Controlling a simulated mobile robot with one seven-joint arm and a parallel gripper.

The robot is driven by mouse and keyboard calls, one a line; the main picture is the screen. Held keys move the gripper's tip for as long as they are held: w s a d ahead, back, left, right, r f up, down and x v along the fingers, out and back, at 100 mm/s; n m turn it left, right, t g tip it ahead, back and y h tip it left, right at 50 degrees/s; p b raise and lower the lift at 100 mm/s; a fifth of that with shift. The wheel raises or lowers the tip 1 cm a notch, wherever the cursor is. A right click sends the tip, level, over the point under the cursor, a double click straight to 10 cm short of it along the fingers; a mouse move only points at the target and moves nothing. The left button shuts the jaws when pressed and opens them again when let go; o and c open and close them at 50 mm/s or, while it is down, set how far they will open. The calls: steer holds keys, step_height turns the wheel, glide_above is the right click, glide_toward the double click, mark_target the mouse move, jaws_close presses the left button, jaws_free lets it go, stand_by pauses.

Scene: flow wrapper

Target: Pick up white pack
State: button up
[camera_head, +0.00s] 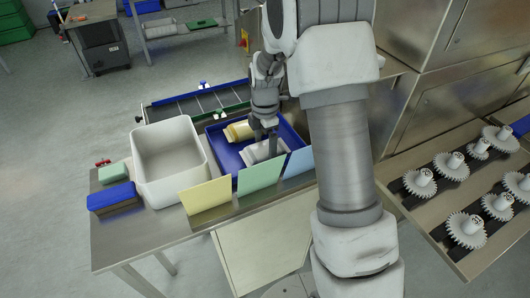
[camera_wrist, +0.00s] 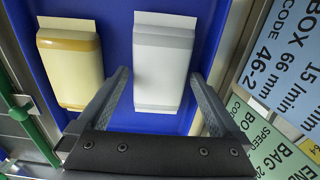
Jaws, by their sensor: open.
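The white pack (camera_wrist: 162,65) lies in a blue tray (camera_wrist: 118,30), beside a yellow pack (camera_wrist: 72,62) on its left in the wrist view. In the head view the white pack (camera_head: 262,151) is partly hidden by my gripper (camera_head: 266,140). The pack's near end shows between the two fingers. I cannot tell whether a finger touches it.
A white bin (camera_head: 140,150) stands left of the tray on the metal table (camera_head: 110,232). A conveyor (camera_head: 195,103) runs behind. Gears (camera_head: 466,226) lie at right.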

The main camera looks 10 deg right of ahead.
mark_target(265, 148)
steer(key=shift+f, duration=0.25)
steer(key=c, duration=1.2)
step_height(265, 148, up, 10)
steer(key=p, duration=0.1)
